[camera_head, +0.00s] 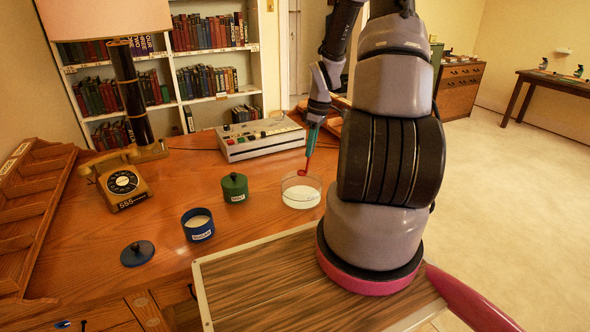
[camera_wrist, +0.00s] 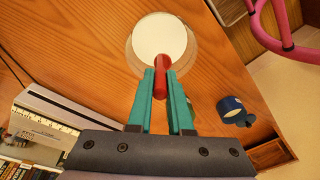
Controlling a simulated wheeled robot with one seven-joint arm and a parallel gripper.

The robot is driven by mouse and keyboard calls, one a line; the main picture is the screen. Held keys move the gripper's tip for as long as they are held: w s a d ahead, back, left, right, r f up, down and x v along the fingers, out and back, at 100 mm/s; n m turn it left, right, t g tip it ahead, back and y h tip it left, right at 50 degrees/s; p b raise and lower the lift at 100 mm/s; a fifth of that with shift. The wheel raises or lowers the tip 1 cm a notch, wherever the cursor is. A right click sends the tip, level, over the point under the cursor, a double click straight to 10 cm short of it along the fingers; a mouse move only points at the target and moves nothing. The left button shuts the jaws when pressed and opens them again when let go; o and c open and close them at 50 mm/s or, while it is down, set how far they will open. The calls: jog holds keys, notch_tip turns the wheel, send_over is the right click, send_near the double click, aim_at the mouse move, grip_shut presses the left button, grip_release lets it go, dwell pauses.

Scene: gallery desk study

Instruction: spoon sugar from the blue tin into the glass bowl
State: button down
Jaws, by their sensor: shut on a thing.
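My gripper (camera_head: 313,133) points down with its teal fingers shut on a red spoon (camera_head: 305,168). The spoon's lower end is at the glass bowl's far rim in the head view; whether it touches is unclear. In the wrist view the red spoon (camera_wrist: 160,68) sits between the fingertips (camera_wrist: 161,84), overlapping the bowl's edge. I cannot tell whether it carries sugar. The glass bowl (camera_head: 318,191) has white contents; it also shows in the wrist view (camera_wrist: 131,56). The open blue tin (camera_head: 199,233), labelled and holding white sugar, stands left of the bowl. Its likely lid (camera_head: 137,254) lies beside it.
A lidded green tin (camera_head: 235,188) stands between blue tin and bowl, slightly behind. A grey console (camera_head: 262,139) sits behind them. A telephone (camera_head: 122,182), a lamp (camera_head: 130,95) and a wooden rack (camera_head: 35,205) occupy the left. The desk before the green tin is clear.

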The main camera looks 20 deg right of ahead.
jog(key=shift+s+d+f+y, duration=0.1)
jog(key=shift+s+d+y, duration=0.05)
jog(key=shift+d+y, duration=0.25)
jog(key=shift+a+v, duration=0.15)
jog(key=shift+v, duration=0.6)
jog(key=shift+a+v, duration=0.15)
jog(key=shift+v, duration=0.55)
jog(key=shift+a, duration=0.1)
